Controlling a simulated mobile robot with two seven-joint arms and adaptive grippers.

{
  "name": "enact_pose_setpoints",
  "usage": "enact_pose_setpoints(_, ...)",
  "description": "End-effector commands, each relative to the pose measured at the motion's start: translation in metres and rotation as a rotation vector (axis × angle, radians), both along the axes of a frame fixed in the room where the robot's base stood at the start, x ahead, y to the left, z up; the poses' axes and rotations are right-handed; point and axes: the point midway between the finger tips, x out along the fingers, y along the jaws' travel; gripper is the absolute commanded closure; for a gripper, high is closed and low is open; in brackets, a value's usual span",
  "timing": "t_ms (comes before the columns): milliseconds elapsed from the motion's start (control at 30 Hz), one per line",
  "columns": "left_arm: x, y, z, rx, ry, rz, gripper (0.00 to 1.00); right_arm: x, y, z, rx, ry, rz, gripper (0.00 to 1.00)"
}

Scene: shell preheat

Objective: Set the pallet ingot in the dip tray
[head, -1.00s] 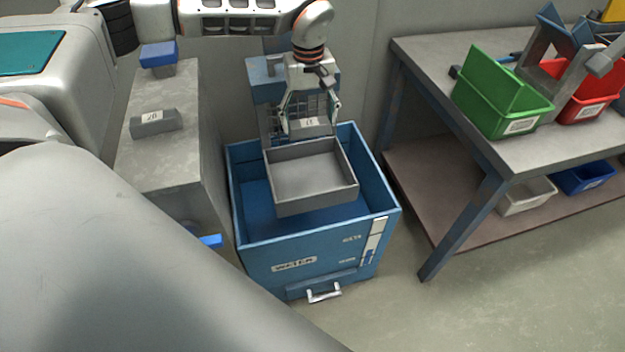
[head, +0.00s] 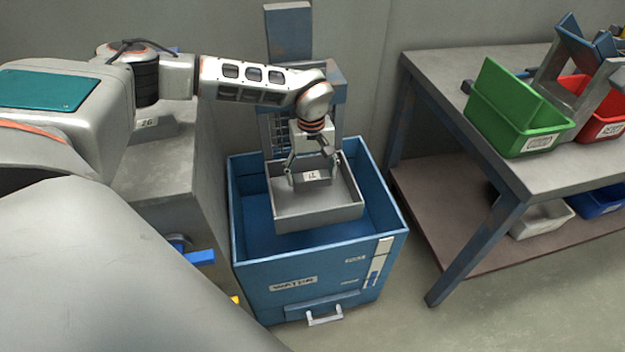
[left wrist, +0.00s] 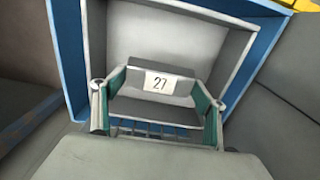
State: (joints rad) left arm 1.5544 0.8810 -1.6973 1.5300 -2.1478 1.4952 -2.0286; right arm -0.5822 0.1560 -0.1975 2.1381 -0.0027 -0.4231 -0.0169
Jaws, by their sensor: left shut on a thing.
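My left gripper (head: 311,174) is shut on a grey ingot (head: 318,177) with a white label. In the left wrist view the ingot (left wrist: 180,84) lies between both fingers and its label reads 27. The grey dip tray (head: 318,219) is a shallow open box within the blue tank. The gripper and ingot are over the tray's interior, toward its back; I cannot tell whether the ingot touches the tray floor. The tray's wall also shows around the ingot in the left wrist view (left wrist: 238,63). My right gripper is not in view.
The blue water tank (head: 325,257) surrounds the tray. Another ingot (head: 152,127), labelled 26, is on a grey block (head: 160,185) at left, partly hidden by my arm. A bench (head: 520,185) at right carries a green bin (head: 518,112) and a red bin (head: 598,122).

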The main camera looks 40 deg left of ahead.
Motion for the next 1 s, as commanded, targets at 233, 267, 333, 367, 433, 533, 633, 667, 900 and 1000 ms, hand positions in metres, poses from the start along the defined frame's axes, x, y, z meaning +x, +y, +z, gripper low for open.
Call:
enact_pose_setpoints(233,-0.002,0.0,-0.045,0.001,0.009,-0.001,0.62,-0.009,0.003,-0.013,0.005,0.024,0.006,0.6)
enact_pose_setpoints(267,-0.002,0.0,-0.049,0.0,0.008,-0.001,0.62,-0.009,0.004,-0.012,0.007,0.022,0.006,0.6)
enact_pose_setpoints(333,-0.001,0.0,-0.054,0.0,0.005,-0.001,0.62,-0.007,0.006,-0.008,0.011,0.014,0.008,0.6)
enact_pose_setpoints(367,-0.001,0.0,-0.054,0.0,0.004,0.0,0.62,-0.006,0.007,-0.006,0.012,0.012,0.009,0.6)
enact_pose_setpoints(433,0.0,0.0,-0.053,0.0,0.001,0.0,0.61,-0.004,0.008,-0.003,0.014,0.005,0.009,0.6)
enact_pose_setpoints(533,0.0,0.0,-0.051,0.0,0.0,0.0,0.62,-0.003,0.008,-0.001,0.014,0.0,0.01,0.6)
enact_pose_setpoints(633,0.0,0.0,-0.052,0.0,0.0,0.0,0.62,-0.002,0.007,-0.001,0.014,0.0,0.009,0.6)
enact_pose_setpoints(667,0.0,0.0,-0.053,0.0,0.0,0.0,0.62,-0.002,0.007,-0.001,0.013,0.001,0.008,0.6)
enact_pose_setpoints(900,-0.001,0.0,-0.056,0.001,0.002,-0.001,0.11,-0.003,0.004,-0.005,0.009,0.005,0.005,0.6)
enact_pose_setpoints(1000,-0.001,0.0,-0.056,0.001,0.002,-0.001,0.11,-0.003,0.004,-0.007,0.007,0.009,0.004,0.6)
